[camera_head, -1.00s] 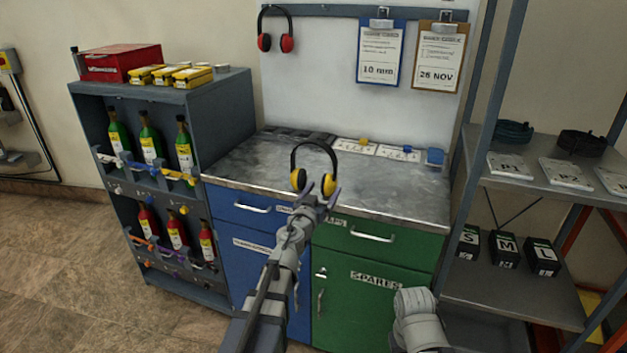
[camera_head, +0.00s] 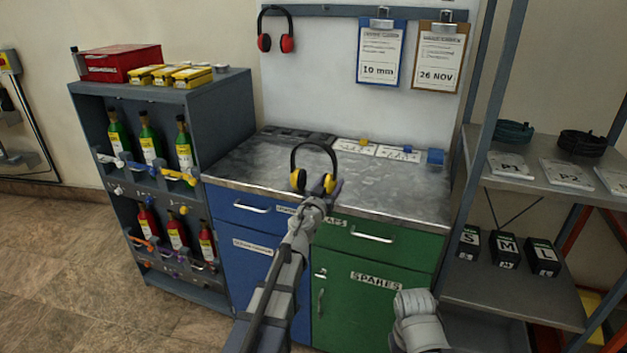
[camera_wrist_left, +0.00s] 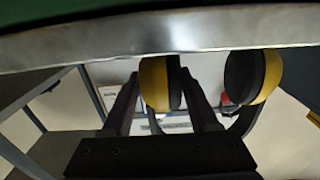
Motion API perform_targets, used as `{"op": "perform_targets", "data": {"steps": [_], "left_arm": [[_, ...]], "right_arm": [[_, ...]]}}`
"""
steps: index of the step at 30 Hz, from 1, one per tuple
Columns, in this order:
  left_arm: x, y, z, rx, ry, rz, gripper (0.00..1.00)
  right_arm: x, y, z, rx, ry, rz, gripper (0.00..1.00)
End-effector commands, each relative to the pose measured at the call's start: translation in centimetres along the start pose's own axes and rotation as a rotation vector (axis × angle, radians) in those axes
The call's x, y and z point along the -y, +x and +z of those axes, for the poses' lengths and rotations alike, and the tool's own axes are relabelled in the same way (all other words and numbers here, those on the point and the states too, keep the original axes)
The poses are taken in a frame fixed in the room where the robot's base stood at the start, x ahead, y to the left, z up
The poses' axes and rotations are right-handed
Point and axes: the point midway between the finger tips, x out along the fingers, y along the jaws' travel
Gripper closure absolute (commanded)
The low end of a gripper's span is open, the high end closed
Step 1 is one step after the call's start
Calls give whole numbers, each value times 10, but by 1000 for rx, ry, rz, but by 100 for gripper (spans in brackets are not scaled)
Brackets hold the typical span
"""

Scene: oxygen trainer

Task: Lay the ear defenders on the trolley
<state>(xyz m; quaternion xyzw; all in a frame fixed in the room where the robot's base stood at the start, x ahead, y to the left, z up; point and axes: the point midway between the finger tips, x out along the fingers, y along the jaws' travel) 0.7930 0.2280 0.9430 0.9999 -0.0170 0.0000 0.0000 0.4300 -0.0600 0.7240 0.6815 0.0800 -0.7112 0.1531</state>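Yellow ear defenders (camera_head: 299,180) with a black headband stand upright at the front of the grey worktop. They also show in the left wrist view (camera_wrist_left: 268,75). My left gripper (camera_head: 328,186) is at their right cup. In the left wrist view its two fingers (camera_wrist_left: 160,90) lie either side of one yellow cup, with slight gaps, and look open. Red ear defenders (camera_head: 264,42) hang on the wall rail at the back. I cannot make out a trolley in these views. My right gripper is out of view; only part of my right arm shows at the bottom.
The worktop (camera_head: 390,190) has a metal front edge, close under my left gripper, and blue and green cabinets below. A bottle rack (camera_head: 225,110) with boxes on top stands at left. A shelf unit (camera_head: 500,275) stands at right. The worktop's middle is mostly clear.

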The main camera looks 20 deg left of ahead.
Motion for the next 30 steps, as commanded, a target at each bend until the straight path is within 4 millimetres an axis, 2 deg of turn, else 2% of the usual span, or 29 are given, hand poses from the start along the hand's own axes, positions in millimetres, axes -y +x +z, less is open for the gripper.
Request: {"op": "perform_targets", "data": {"steps": [2, 15, 30], "left_arm": [[0, 0, 0, 0, 0, 0, 50], [0, 0, 0, 0, 0, 0, 99], [0, 0, -2, 0, 0, 0, 100]], "right_arm": [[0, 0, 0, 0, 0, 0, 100], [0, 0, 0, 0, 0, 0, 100], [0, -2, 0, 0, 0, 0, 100]]}}
